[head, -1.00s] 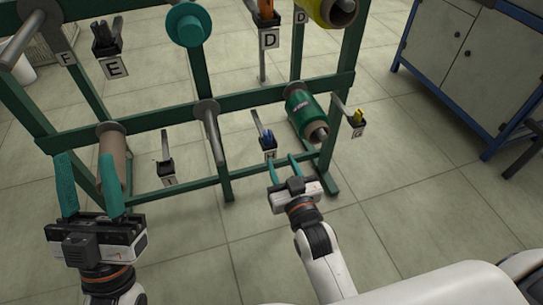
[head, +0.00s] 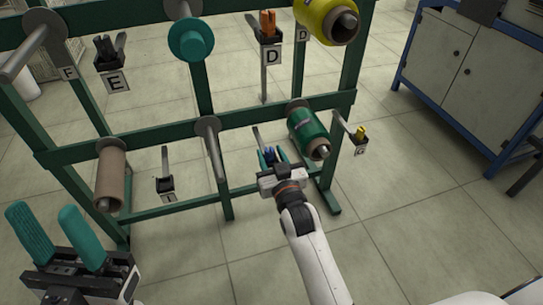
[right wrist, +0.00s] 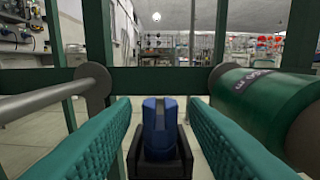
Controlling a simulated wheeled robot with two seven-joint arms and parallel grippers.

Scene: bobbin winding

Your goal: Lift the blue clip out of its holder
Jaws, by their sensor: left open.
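The blue clip (right wrist: 159,128) stands upright in its black holder (right wrist: 178,162) in the right wrist view. It also shows small in the head view (head: 269,154), partly hidden by my right gripper. My right gripper (head: 271,157) is open, with one teal finger on each side of the clip and visible gaps between them. In the right wrist view the fingers (right wrist: 160,132) flank the clip and holder. My left gripper (head: 57,232) is open and empty at the lower left of the head view, away from the clip.
A green spool (head: 308,132) sits on the rack just right of my right gripper. A bare peg (head: 215,150) is to the left. A brown spool (head: 110,175), an empty-looking holder (head: 166,184) and a holder with a yellow clip (head: 361,133) are on the rack's lower part.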

